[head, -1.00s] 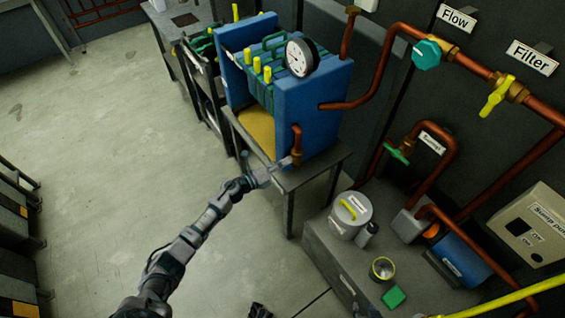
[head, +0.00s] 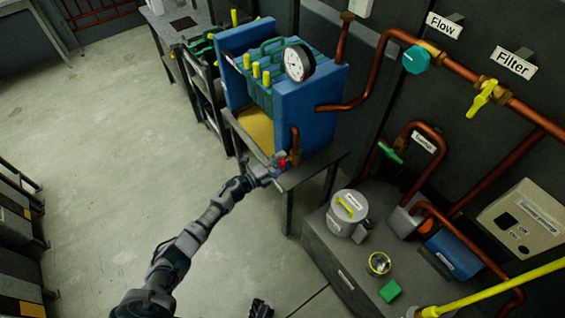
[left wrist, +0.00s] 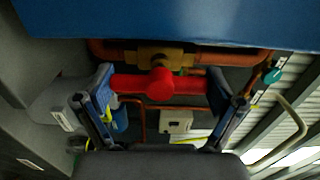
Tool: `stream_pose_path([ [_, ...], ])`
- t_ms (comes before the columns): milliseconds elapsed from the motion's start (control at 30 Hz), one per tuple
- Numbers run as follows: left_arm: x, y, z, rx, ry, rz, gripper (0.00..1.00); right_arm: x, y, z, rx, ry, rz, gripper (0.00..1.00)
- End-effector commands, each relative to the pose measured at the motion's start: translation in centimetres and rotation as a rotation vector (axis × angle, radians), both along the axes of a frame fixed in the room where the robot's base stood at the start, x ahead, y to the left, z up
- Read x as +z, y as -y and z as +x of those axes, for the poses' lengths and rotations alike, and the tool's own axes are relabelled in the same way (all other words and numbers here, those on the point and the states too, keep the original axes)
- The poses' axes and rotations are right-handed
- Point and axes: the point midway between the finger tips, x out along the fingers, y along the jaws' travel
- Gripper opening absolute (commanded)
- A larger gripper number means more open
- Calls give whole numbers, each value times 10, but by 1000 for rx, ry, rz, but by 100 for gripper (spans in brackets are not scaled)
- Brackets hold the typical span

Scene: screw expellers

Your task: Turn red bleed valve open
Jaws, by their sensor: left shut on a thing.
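The red bleed valve handle (head: 283,162) shows as a small patch on the copper pipe at the front of the blue filter press (head: 308,105). In the left wrist view the red handle (left wrist: 160,85) is a bar lying crosswise with a round hub, below a brass fitting (left wrist: 160,57). My left gripper (head: 274,169) is at the handle. In the left wrist view its fingers (left wrist: 160,98) stand at the two ends of the bar and are shut on it. A dark piece (head: 260,308) at the head view's bottom edge looks like my right gripper; its fingers are unclear.
The press stands on a dark table (head: 310,172) with a gauge (head: 298,62) on its side. To the right are copper pipes, a yellow valve (head: 481,97), a green valve (head: 390,152), a grey canister (head: 348,212) and a yellow pole (head: 500,290). The floor at left is clear.

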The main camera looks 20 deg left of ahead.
Motion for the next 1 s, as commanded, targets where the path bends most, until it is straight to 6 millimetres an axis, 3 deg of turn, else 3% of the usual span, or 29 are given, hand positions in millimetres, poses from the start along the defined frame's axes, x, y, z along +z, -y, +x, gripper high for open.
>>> stream_pose_path([
  [367,-1,-4,2,9,-5,-3,59,-2,0,1,0,-1,0,40],
  [400,-1,-4,1,9,-5,-3,98,-2,0,1,0,-1,0,40],
  [433,-1,-3,1,8,-6,-2,100,-2,0,1,0,-1,0,40],
  [767,0,-2,-1,3,-3,-2,100,0,-1,0,0,2,2,40],
  [1000,-3,-25,-30,3,-6,1,100,0,-1,0,0,2,1,40],
])
